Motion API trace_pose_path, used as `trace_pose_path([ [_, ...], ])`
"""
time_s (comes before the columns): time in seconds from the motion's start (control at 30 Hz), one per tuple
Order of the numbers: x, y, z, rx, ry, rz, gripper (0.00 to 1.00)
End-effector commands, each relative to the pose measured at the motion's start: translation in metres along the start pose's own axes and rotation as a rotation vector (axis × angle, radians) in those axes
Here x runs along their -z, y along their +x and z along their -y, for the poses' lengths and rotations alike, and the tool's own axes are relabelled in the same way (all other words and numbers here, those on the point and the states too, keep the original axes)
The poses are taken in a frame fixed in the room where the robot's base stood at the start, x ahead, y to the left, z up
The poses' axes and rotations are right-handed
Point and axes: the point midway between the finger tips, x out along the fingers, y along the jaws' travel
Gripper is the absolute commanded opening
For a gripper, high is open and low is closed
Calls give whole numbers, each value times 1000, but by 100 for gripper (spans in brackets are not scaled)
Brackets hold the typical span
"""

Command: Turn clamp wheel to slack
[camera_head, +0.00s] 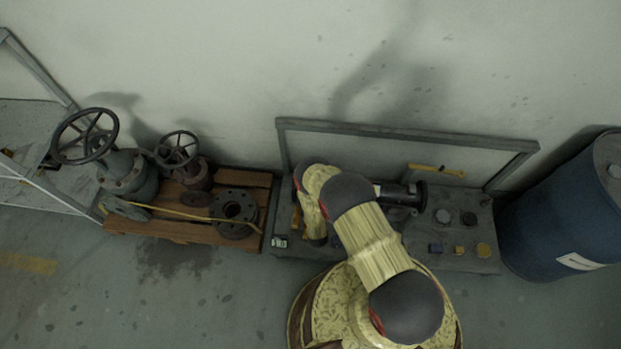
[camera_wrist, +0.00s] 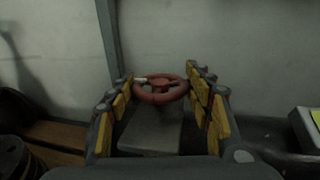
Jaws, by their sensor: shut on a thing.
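The clamp wheel (camera_wrist: 175,95) is a red ring with spokes and a central hub, ahead of me in the wrist view. A small white mark shows on the left of its rim. My gripper (camera_wrist: 160,82) has a yellow-padded finger on each side of the wheel and is shut on it, with the fingertips at its left and right rim. A grey block (camera_wrist: 150,135) shows below the wheel, between the fingers. In the head view my arm hides the wheel and most of my gripper.
A grey bench (camera_head: 470,262) with a raised back frame stands against the wall, carrying small parts and a yellow-handled tool (camera_head: 437,170). A wooden pallet (camera_head: 180,228) with handwheel valves is at left. A blue drum (camera_head: 565,215) stands at right.

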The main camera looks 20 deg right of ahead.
Motion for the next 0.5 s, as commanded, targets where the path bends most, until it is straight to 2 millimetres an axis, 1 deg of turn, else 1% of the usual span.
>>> trace_pose_path([
  [0.47,0,1,0,-17,-1,0,26],
  [0.5,0,1,0,-17,-1,0,52],
])
